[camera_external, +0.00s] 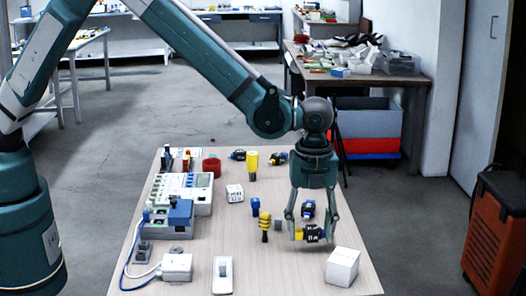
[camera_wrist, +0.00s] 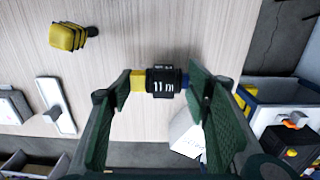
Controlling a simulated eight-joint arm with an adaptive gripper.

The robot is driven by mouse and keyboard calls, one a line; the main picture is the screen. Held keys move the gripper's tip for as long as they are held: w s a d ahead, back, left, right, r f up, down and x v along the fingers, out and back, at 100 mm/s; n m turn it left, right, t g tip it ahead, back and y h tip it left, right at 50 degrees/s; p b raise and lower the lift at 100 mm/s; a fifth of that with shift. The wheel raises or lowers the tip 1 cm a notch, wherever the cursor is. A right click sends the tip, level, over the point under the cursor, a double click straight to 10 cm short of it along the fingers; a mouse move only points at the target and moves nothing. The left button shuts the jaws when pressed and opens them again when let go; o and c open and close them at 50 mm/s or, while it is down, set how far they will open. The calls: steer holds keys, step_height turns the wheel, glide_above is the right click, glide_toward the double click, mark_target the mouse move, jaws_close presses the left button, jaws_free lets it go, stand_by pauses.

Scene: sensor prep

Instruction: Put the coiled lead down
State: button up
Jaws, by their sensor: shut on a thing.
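My gripper (camera_external: 311,238) points down low over the front right of the wooden table (camera_external: 205,236). It is shut on the coiled lead (camera_external: 312,232), a small dark piece with a yellow end. In the wrist view the lead (camera_wrist: 163,81) lies crosswise between the fingertips of my gripper (camera_wrist: 165,88). It has a black middle marked "11 m", a yellow end at left and a blue end at right. The lead is at or just above the tabletop; I cannot tell whether it touches.
A white box (camera_external: 342,266) stands close at the front right. A yellow ribbed piece (camera_external: 265,222) stands to the left, with a blue cylinder (camera_external: 255,206) behind it. A similar dark piece (camera_external: 308,210) lies behind my gripper. White and blue devices (camera_external: 182,190) crowd the left side.

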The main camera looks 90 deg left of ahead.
mark_target(309, 240)
steer(key=shift+f, duration=0.1)
steer(key=shift+f, duration=1.75)
steer(key=shift+f+b, duration=0.15)
steer(key=shift+b, duration=0.2)
steer(key=o, duration=0.9)
steer(key=shift+r, duration=0.2)
step_height(309, 240, up, 12)
steer(key=shift+p, duration=0.75)
